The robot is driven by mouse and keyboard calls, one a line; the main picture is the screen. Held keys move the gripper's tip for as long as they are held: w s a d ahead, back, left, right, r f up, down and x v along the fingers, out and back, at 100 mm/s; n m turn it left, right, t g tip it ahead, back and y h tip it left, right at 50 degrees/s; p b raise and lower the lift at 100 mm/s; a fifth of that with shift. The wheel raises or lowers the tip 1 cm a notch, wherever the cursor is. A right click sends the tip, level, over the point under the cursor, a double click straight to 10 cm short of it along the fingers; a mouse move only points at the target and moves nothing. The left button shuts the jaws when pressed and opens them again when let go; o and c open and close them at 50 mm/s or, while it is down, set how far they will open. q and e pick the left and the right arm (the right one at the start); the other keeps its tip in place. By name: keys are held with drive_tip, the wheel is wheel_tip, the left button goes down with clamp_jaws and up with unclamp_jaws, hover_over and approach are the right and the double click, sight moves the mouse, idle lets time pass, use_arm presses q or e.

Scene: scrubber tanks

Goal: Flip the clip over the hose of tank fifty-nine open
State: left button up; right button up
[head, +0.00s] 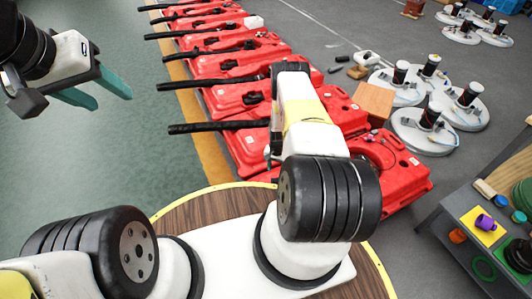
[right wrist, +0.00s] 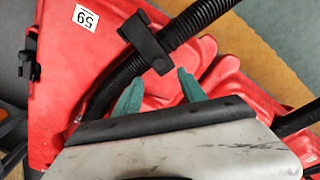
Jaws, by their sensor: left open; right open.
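Tank fifty-nine (right wrist: 62,70) is red, and its white label 59 (right wrist: 85,17) shows upside down in the right wrist view. Its black ribbed hose (right wrist: 196,20) runs across the tank. A black clip (right wrist: 148,42) lies across the hose and looks closed over it. My right gripper (right wrist: 161,74) is open, its two teal fingers just short of the clip, with the hose passing beside the left finger. I see no contact. In the head view my right arm hides this gripper and the clip. My left gripper (head: 112,99) is open and empty over the green floor.
A row of red tanks (head: 215,64) with black hoses stretches away. A cardboard box (head: 374,101) and several round white scrubber heads (head: 424,130) stand right of it. A grey bench (head: 452,240) with small parts is at the lower right. The green floor (head: 95,150) at left is clear.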

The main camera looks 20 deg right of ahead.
drive_tip(key=shift+s+f, duration=0.1)
drive_tip(key=shift+f, duration=3.9)
clamp_jaws()
